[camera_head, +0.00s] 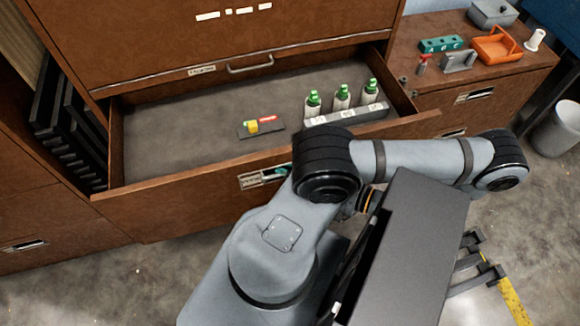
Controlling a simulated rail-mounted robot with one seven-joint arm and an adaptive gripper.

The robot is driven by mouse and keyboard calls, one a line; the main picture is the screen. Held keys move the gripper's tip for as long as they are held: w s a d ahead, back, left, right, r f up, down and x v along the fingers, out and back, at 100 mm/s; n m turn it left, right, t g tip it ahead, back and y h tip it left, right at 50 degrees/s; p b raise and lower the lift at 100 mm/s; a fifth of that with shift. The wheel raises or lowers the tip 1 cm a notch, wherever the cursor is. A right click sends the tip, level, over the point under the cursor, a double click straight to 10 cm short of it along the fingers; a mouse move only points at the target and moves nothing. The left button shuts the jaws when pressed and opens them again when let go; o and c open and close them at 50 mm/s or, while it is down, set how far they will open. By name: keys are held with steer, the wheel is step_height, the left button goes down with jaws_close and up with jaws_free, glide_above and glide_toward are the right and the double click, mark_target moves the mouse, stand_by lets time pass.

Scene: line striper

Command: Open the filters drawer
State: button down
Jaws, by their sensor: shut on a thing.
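A wide brown drawer (160,205) stands pulled out of the cabinet, its inside open to view. Its label-and-handle plate (250,182) is on the front face, partly covered by my arm; I cannot read the label. My gripper (281,173) is mostly hidden behind my arm's elbow. Only a small teal-and-dark part shows, at the handle, and it is shut there. Inside the drawer, three white bottles with green caps (341,99) stand in a grey holder (347,116) at the right. A dark plate (261,130) with a yellow-and-red item lies near the middle.
A closed cabinet front with a bar handle (250,65) rises behind the drawer. A side cabinet (415,60) at right carries an orange tray (498,45), a teal block (441,44) and a grey box (492,12). Dark panels (70,125) stand at left. A bin (558,128) is far right.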

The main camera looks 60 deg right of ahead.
steer(key=shift+f, duration=0.1)
steer(key=c, duration=2)
jaws_free()
steer(key=shift+s, duration=0.1)
steer(key=s, duration=0.5)
steer(key=s+r, duration=0.1)
steer(key=s, duration=0.1)
steer(key=shift+s+r, duration=0.1)
steer(key=shift+s, duration=0.1)
steer(key=shift+w, duration=0.1)
steer(key=w, duration=0.4)
steer(key=w+f, duration=0.1)
steer(key=w, duration=0.2)
steer(key=shift+w, duration=0.1)
steer(key=shift+w+d, duration=0.15)
steer(key=shift+w, duration=0.05)
